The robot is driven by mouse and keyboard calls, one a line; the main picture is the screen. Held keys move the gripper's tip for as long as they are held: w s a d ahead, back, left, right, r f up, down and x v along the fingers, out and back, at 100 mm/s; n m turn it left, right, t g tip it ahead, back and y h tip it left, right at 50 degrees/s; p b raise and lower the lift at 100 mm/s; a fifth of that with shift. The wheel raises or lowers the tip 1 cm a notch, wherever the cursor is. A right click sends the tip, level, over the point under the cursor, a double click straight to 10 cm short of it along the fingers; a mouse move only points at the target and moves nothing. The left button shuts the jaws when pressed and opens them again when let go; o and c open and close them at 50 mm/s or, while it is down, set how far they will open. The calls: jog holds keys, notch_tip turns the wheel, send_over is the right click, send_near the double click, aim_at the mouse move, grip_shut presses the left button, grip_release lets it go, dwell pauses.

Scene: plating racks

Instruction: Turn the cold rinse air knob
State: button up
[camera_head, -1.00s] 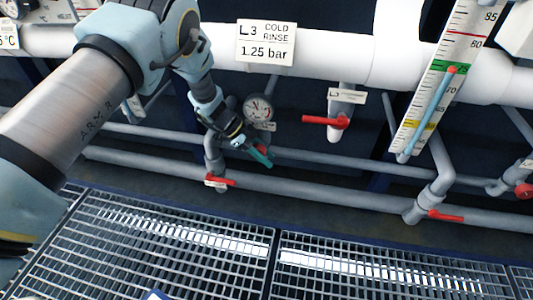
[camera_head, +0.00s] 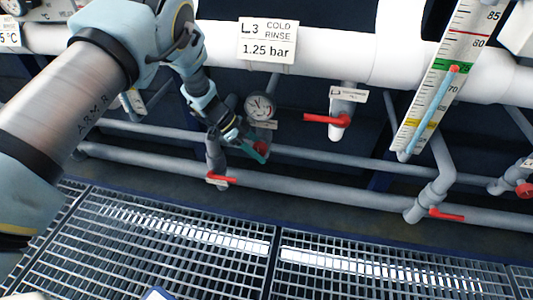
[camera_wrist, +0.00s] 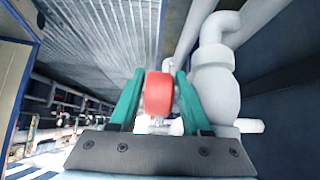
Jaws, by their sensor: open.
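A red knob (camera_head: 261,148) sits on a pipe below the round gauge (camera_head: 260,106), under the sign reading L3 cold rinse 1.25 bar (camera_head: 267,41). My gripper (camera_head: 254,153) is at the knob, its teal fingers partly in front of it. In the wrist view the red knob (camera_wrist: 158,95) lies between the two spread fingers of my gripper (camera_wrist: 159,88). A small gap shows on each side, a little wider on the right. A small label (camera_head: 264,124) beside the knob is too small to read.
Red lever handles sit on nearby pipes, one just below my gripper (camera_head: 221,178) and one to the right (camera_head: 322,119). A scale board (camera_head: 440,80) stands at the right. Metal grating (camera_head: 180,240) spans the front. A grey valve body (camera_wrist: 216,90) is close beside my right finger.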

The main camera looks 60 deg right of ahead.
jog(key=w+a, duration=0.3)
jog(key=w, duration=0.7)
jog(key=shift+a, duration=0.2)
